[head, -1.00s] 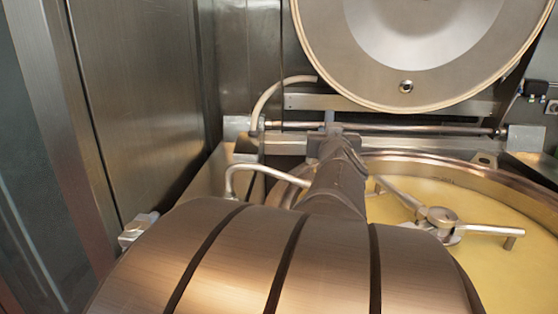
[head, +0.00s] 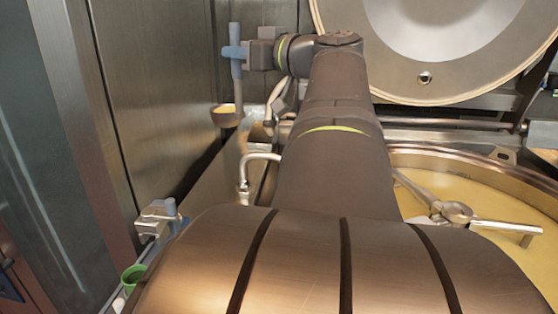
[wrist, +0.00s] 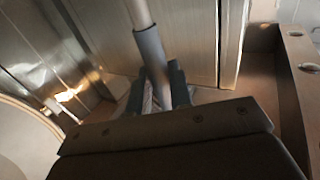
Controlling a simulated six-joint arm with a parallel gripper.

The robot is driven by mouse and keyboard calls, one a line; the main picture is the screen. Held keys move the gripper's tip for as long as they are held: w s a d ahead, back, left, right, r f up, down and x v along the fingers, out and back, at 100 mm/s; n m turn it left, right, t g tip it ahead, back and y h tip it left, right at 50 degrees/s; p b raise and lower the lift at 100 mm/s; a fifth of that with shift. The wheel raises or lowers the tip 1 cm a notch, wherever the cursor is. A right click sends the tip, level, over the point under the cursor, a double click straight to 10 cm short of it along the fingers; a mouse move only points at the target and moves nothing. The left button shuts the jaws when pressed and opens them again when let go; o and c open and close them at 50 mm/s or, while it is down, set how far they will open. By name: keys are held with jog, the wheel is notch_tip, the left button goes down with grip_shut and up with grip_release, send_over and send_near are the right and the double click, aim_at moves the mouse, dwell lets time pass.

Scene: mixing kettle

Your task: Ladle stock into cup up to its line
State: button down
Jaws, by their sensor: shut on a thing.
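My gripper (head: 240,53) is shut on the grey-blue handle of a ladle (head: 236,72), high at the left near the steel wall. The handle hangs about upright, and the tan-coloured bowl (head: 227,116) is at its lower end. Whether liquid is inside is hard to tell. In the wrist view the handle (wrist: 150,55) runs up between the fingers (wrist: 160,88); the bowl is hidden there. Yellow stock (head: 480,190) fills the kettle (head: 440,156) at the right. A green-rimmed cup (head: 133,275) shows at lower left, partly hidden by my arm; its line cannot be seen.
A stirrer (head: 456,213) crosses the kettle opening. The raised round lid (head: 425,95) stands behind. A bent pipe (head: 260,157) and a small metal fitting with a grey-blue top (head: 160,216) lie left of my arm. The steel wall (head: 150,90) bounds the left side.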

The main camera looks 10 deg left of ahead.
jog(key=s+a+n+g+y, duration=0.2)
jog(key=s+a+n+g, duration=0.2)
jog(key=s+a+g, duration=0.2)
jog(key=s+a+f+n+g+h, duration=0.1)
jog(key=s+a+f+n+g, duration=0.3)
jog(key=f, duration=0.5)
jog(key=s+a+f+n+g+h, duration=0.1)
jog(key=s+a+f+n+g, duration=0.3)
jog(key=s+f+g, duration=0.4)
jog(key=shift+s+a+f, duration=0.4)
jog(key=shift+s+f, duration=0.4)
jog(key=shift+s, duration=0.2)
jog(key=shift+w+a+f+m, duration=0.3)
jog(key=shift+w+f+m, duration=0.25)
jog(key=shift+f, duration=0.1)
jog(key=shift+w+a+f+m, duration=0.3)
jog(key=shift+w+f+m, duration=0.2)
jog(key=shift+f, duration=0.15)
jog(key=shift+w, duration=0.1)
jog(key=shift+w+a+f+m, duration=0.1)
jog(key=shift+w+a+m, duration=0.3)
jog(key=shift+w+m, duration=0.3)
jog(key=shift+w+a+f+m, duration=0.1)
jog(key=shift+w+a+m, duration=0.3)
jog(key=shift+w+m, duration=0.3)
dwell(1.9)
